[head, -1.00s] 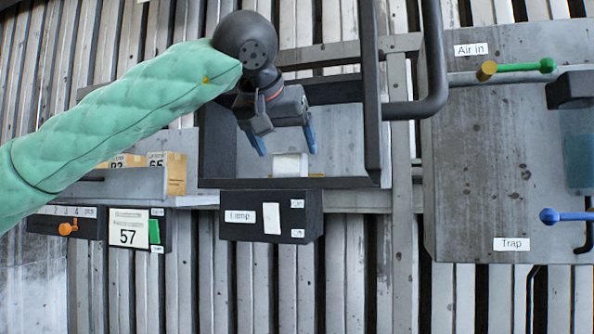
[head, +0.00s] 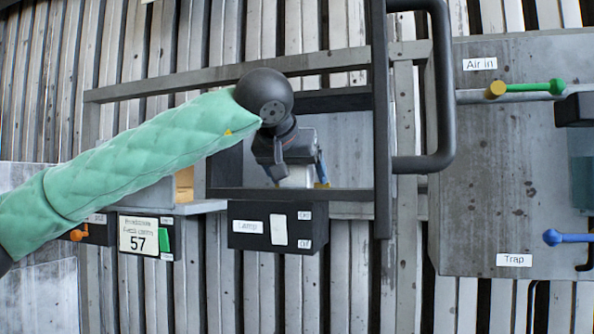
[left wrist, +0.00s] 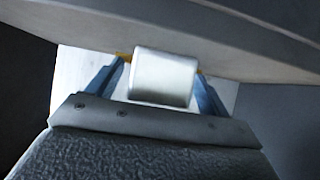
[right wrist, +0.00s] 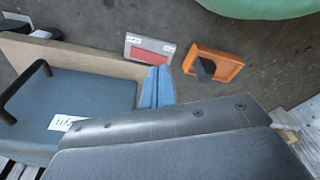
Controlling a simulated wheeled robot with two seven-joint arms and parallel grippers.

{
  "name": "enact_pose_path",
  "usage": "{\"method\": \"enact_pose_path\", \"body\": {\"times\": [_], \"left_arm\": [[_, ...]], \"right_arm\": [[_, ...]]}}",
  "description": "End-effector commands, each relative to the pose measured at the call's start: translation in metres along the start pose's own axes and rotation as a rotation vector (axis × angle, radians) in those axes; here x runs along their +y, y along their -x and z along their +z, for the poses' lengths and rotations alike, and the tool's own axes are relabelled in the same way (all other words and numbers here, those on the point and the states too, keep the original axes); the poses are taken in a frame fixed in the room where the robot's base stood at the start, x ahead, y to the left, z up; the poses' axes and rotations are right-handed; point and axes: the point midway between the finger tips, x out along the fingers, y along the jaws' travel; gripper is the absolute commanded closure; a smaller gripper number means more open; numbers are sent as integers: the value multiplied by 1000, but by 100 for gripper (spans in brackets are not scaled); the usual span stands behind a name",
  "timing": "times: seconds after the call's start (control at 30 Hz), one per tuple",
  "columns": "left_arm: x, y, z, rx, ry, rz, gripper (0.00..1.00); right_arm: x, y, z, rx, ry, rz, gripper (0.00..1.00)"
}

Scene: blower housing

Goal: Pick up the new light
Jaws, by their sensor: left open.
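A white cylinder with a yellow part beside it, apparently the light, sits inside the dark-framed housing; its lower part (head: 297,180) shows in the head view. In the left wrist view the white cylinder (left wrist: 163,78) lies between the two blue fingers. My left gripper (head: 298,166) is open, reaching down over it, with a finger on each side. Small gaps seem to show, so contact cannot be told. In the head view one finger and most of the cylinder are hidden. My right gripper (right wrist: 157,87) shows only in the right wrist view, its blue fingers together and empty.
A black handle (head: 440,90) and upright dark bar (head: 381,120) stand right of my left gripper. A lamp switch box (head: 276,227) is below. In the right wrist view are an orange box (right wrist: 222,66), a grey panel (right wrist: 150,48) and a dark handled case (right wrist: 85,105).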

Motion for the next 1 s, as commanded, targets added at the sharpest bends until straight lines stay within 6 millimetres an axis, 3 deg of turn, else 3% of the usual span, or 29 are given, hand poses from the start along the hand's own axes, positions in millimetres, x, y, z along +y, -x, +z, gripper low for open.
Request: {"method": "enact_pose_path", "body": {"times": [0.3, 0.53, 0.6, 1.0], "left_arm": [[0, -2, 0, 0, 0, 0, 22], [0, -2, 0, 0, 0, 0, 67], [0, -2, 0, 0, 0, 0, 74], [0, 1, -5, 1, 0, 1, 74]], "right_arm": [[1, -3, 2, 1, 1, 1, 100], [1, -3, 2, 0, 1, 1, 100], [2, -3, 2, 0, 1, 2, 100], [0, -1, -2, -5, -1, -1, 100]]}}
